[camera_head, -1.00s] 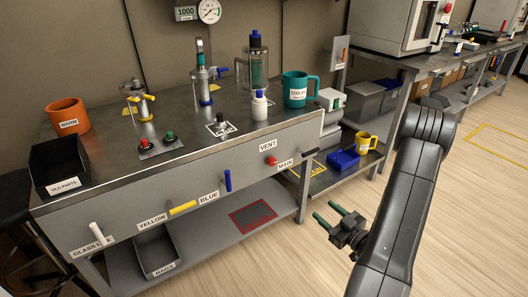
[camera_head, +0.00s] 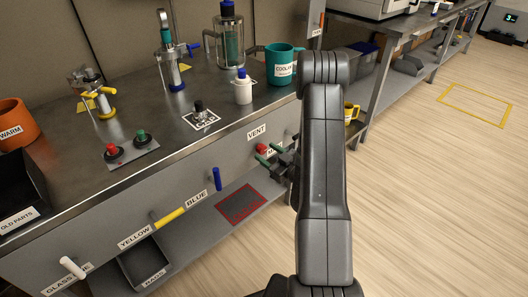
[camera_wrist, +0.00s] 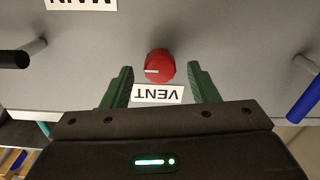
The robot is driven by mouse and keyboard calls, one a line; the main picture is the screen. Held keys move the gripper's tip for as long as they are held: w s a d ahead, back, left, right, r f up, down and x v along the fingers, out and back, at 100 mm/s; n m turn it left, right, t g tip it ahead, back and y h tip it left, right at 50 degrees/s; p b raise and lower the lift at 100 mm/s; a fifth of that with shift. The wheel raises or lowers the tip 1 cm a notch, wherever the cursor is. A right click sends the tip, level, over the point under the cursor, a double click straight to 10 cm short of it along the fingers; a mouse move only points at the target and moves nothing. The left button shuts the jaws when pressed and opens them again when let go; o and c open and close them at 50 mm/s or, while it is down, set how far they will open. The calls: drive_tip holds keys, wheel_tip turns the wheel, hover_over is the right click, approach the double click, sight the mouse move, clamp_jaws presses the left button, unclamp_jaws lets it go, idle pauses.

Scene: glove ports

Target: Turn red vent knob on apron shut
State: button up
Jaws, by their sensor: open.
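The red vent knob (camera_head: 262,149) sits on the grey apron (camera_head: 185,190) under the bench top, just below the VENT label (camera_head: 257,133). In the wrist view the knob (camera_wrist: 160,66) shows a white pointer line running to the left, and the VENT label (camera_wrist: 157,94) appears upside down. My gripper (camera_head: 268,157) is open, its two green fingers pointing at the apron near the knob. In the wrist view the fingertips (camera_wrist: 160,75) lie on either side of the knob, apart from it, with nothing between them but the knob and label.
A blue handle (camera_head: 216,179) and a yellow handle (camera_head: 169,217) stick out of the apron left of the knob. A dark handle (camera_wrist: 22,54) is on the knob's other side. A teal mug (camera_head: 281,64) and white bottle (camera_head: 242,87) stand on the bench above.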

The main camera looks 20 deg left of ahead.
drive_tip(key=shift+x, duration=1.2)
drive_tip(key=c, duration=1)
